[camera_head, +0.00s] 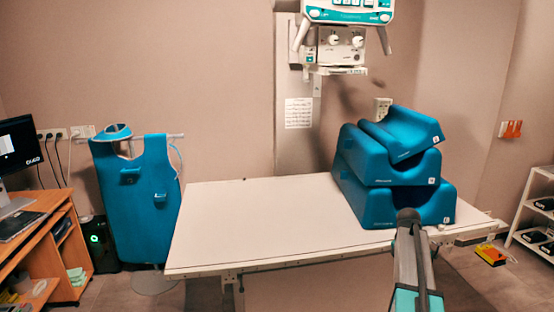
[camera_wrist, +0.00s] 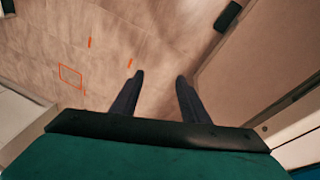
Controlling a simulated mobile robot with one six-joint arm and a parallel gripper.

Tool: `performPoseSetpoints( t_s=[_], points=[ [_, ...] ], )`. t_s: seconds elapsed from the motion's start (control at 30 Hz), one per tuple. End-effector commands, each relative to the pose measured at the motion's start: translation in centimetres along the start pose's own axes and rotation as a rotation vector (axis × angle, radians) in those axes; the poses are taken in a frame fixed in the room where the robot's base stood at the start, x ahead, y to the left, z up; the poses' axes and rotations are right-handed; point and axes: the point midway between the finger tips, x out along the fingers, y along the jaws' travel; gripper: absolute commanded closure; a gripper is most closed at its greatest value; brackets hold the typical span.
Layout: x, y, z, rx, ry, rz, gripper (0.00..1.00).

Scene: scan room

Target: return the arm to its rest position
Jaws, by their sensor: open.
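My arm (camera_head: 412,265) shows at the bottom right of the head view, reaching up in front of the table's near edge. In the wrist view my gripper (camera_wrist: 159,77) is open, its two dark fingers apart with nothing between them. It points down toward the floor (camera_wrist: 110,50), beside the table's side. The fingertips cannot be made out in the head view.
The white table (camera_head: 265,220) is bare on its left and middle. Blue foam supports (camera_head: 380,205) are stacked at its right end, close behind my arm. A desk (camera_head: 45,240) stands left, a shelf (camera_head: 530,215) right. An imaging unit (camera_head: 345,45) hangs above.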

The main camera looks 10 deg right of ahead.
Motion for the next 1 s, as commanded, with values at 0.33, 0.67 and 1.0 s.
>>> performPoseSetpoints(
  t_s=[0.33,0.67,1.0],
  points=[
    [8.0,-4.6,11.7,-0.168,-0.087,0.051,0.59],
    [14.7,-6.0,22.8,-0.339,-0.163,0.097,0.59],
    [20.6,-4.6,33.8,-0.525,-0.238,0.143,0.59]
  ],
)
